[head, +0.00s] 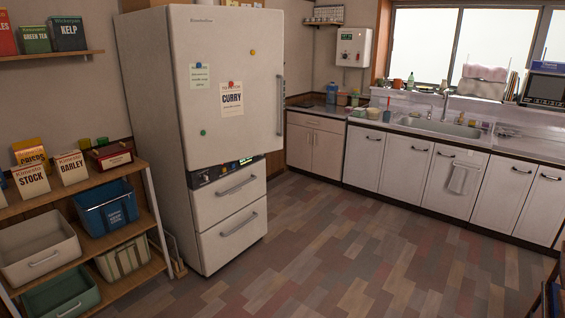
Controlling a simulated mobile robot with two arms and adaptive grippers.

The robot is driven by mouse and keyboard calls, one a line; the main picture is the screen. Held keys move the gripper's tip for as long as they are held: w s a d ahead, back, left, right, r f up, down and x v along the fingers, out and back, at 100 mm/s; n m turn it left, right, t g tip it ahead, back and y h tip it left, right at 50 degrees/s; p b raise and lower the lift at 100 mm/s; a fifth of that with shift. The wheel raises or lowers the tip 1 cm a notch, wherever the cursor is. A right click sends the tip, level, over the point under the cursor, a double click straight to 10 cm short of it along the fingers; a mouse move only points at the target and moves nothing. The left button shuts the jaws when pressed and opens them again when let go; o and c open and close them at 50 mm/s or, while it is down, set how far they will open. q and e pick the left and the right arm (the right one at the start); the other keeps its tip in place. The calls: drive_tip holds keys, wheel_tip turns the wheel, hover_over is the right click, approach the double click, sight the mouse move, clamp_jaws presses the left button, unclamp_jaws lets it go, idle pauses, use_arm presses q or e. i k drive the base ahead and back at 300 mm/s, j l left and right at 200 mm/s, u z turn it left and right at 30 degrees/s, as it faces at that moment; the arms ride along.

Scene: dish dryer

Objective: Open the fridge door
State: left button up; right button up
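The fridge (150,110) is tall and cream-white and stands left of the middle in the head view. Its large upper door (255,110) carries paper notes and magnets and looks shut. A vertical grey handle (280,105) runs along the right edge of that door. Below it are a dark control strip and two shut drawers with bar handles, the upper drawer (225,200) and the lower drawer (225,240). Neither of my grippers shows in this view.
A wooden shelf (155,222) with boxes and bins stands close to the fridge's left side. White kitchen cabinets (402,165) with a sink (440,127) line the back and right. The wood floor (350,250) in front is clear.

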sight(228, 64)
drive_tip(key=i+l+z, duration=0.25)
drive_tip(key=i+z, duration=0.2)
drive_tip(key=i, duration=0.15)
drive_tip(key=i+l+z, duration=0.1)
drive_tip(key=i+z, duration=0.35)
drive_tip(key=i, duration=0.15)
drive_tip(key=i+j+z, duration=0.2)
drive_tip(key=i+z, duration=0.25)
drive_tip(key=i, duration=0.15)
drive_tip(key=i+l+u, duration=0.15)
drive_tip(key=i+u, duration=0.3)
drive_tip(key=i+l+u, duration=0.4)
drive_tip(key=i, duration=0.25)
drive_tip(key=i+l+u, duration=0.45)
